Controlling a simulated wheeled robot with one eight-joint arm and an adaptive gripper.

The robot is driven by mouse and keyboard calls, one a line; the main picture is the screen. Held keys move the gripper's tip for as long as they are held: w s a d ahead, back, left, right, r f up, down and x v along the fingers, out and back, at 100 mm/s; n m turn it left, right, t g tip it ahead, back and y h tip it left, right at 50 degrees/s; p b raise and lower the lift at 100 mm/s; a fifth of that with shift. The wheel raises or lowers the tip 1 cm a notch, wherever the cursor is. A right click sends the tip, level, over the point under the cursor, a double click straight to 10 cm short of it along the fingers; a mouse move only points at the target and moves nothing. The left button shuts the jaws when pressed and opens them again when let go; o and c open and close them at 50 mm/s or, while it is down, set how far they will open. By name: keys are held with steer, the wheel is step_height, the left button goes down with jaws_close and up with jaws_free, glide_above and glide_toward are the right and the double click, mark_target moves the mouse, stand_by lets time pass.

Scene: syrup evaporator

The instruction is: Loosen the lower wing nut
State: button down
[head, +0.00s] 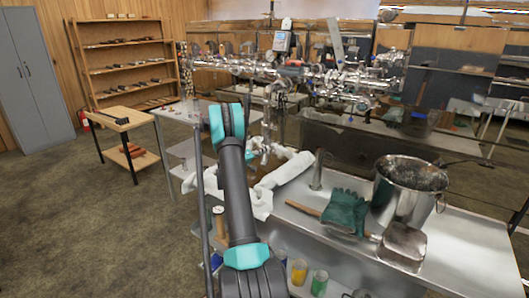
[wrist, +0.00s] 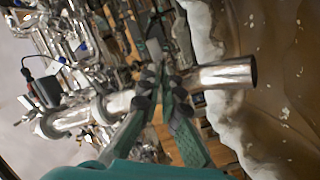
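In the wrist view my gripper (wrist: 158,88) has two green fingers with dark tips. The fingers converge in front of the steel pipework, and I cannot tell whether the tips meet or leave a small gap. A polished pipe end (wrist: 228,74) sticks out to the right behind the fingertips. A banded pipe joint (wrist: 103,108) is to their left. The lower wing nut cannot be made out clearly in either view; the fingers and crowded fittings may hide it. In the head view the evaporator pipework (head: 300,72) stands behind my raised arm, and my fingertips are not distinguishable.
A steel bucket (head: 405,190), green gloves (head: 345,210) and a metal box (head: 402,245) stand on the steel bench (head: 460,250) at right. A white cloth-like roll (head: 285,172) lies near my arm. Open floor (head: 90,230) is at left.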

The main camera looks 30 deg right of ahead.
steer(key=n, duration=2.1)
steer(key=shift+s+f+n, duration=0.15)
steer(key=shift+f+n, duration=0.15)
steer(key=shift+n, duration=0.1)
steer(key=c, duration=2)
jaws_free()
steer(key=a, duration=0.4)
steer(key=s+a, duration=0.1)
steer(key=a, duration=0.6)
steer(key=shift+s+a, duration=0.4)
